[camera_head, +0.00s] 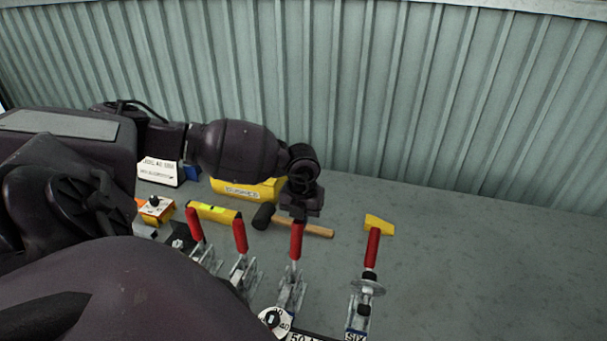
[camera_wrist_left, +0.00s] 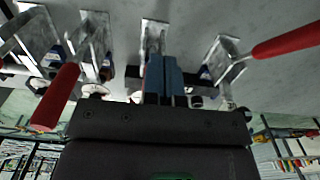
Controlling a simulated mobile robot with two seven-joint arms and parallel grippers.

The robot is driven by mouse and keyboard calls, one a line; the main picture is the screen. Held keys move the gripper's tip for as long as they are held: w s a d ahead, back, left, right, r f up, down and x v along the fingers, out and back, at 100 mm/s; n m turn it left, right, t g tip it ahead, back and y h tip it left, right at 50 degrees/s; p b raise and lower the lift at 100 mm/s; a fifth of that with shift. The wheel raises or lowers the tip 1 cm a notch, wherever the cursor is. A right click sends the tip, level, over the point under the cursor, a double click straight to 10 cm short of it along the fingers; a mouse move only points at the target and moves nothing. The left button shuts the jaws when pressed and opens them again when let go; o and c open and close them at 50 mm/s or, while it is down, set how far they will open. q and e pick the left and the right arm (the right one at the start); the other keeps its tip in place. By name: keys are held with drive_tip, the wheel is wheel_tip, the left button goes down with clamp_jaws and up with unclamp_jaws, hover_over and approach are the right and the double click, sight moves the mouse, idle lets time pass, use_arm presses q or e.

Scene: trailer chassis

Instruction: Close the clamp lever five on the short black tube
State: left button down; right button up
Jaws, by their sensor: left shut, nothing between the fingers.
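Several toggle clamps with red handles stand in a row at the lower middle of the head view. The rightmost clamp (camera_head: 368,290) bears a label reading SIX. The clamp left of it, which I take as clamp lever five (camera_head: 296,240), has its red handle upright. My left gripper (camera_head: 300,212) is shut and empty, right at the top of that handle; I cannot tell if they touch. In the left wrist view the shut blue-grey fingers (camera_wrist_left: 165,80) cover part of a metal clamp (camera_wrist_left: 153,38). The short black tube is mostly hidden. My right gripper is not seen.
Two more red handles (camera_head: 195,225) (camera_head: 240,235) stand close on the left. Behind lie a hammer (camera_head: 318,231), a yellow box (camera_head: 245,190), a yellow level (camera_head: 214,212) and a yellow wedge-shaped piece (camera_head: 379,224). The grey surface (camera_head: 480,260) at right is clear.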

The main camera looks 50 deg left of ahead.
use_arm(q)
drive_tip(key=shift+s+d+r, duration=0.1)
drive_tip(key=shift+s, duration=0.05)
idle(0.3)
drive_tip(key=shift+s+d+r, duration=0.1)
drive_tip(key=shift+s+d, duration=0.2)
drive_tip(key=shift+s, duration=0.2)
drive_tip(key=shift+s+d, duration=0.25)
drive_tip(key=shift+s, duration=0.25)
drive_tip(key=shift+r, duration=4.05)
